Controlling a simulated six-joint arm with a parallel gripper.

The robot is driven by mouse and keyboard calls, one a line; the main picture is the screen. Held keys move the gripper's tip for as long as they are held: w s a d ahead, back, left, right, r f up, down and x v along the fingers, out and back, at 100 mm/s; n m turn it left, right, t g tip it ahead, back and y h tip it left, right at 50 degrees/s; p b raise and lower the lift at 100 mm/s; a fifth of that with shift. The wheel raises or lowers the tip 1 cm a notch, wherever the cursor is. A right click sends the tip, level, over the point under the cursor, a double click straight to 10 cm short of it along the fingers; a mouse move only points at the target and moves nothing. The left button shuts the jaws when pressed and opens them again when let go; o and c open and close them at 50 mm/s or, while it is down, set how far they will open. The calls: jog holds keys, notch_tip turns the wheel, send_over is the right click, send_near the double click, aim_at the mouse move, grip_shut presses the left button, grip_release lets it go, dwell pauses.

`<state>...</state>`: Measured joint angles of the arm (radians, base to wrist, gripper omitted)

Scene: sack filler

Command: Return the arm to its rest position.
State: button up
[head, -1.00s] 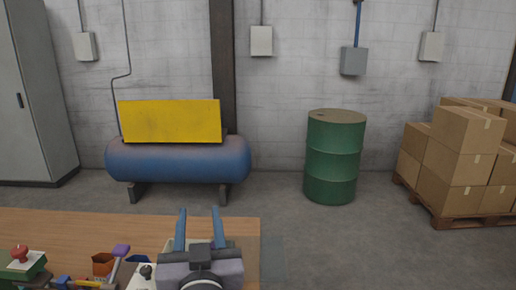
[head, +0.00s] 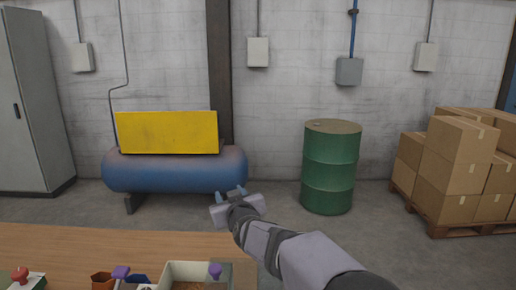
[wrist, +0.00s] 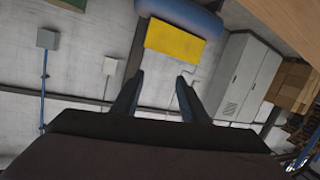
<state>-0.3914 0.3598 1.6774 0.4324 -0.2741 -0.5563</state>
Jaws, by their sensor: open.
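My gripper (head: 229,192) is raised past the far right edge of the wooden table (head: 120,245) in the head view, with my arm reaching in from the lower right. In the wrist view my gripper (wrist: 158,82) shows two blue fingers spread apart with nothing between them. The fingers point toward the wall and the yellow panel of the blue tank (wrist: 185,18). The gripper touches nothing that I can see.
A green drum (head: 331,168) and stacked cartons (head: 455,165) stand on the floor behind. The table's far part is clear.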

jog(key=d+f+g+h+b, duration=0.1)
jog(key=d+f+g+h, duration=0.25)
jog(key=d+f, duration=1.05)
jog(key=s+d+f+m+g, duration=0.1)
jog(key=s+d+f+g, duration=0.2)
jog(key=s, duration=1)
jog(key=s+d+f+m+g+p, duration=0.1)
jog(key=s+d+f+m+g, duration=0.1)
jog(key=s, duration=1.2)
jog(key=s+d+f+m+g, duration=0.2)
jog(key=s+d+f+g, duration=0.2)
jog(key=s, duration=1)
notch_tip(320, 180, down, 4)
jog(key=shift+r+g+h, duration=0.25)
jog(key=shift+g+h, duration=0.1)
jog(key=shift+g, duration=0.9)
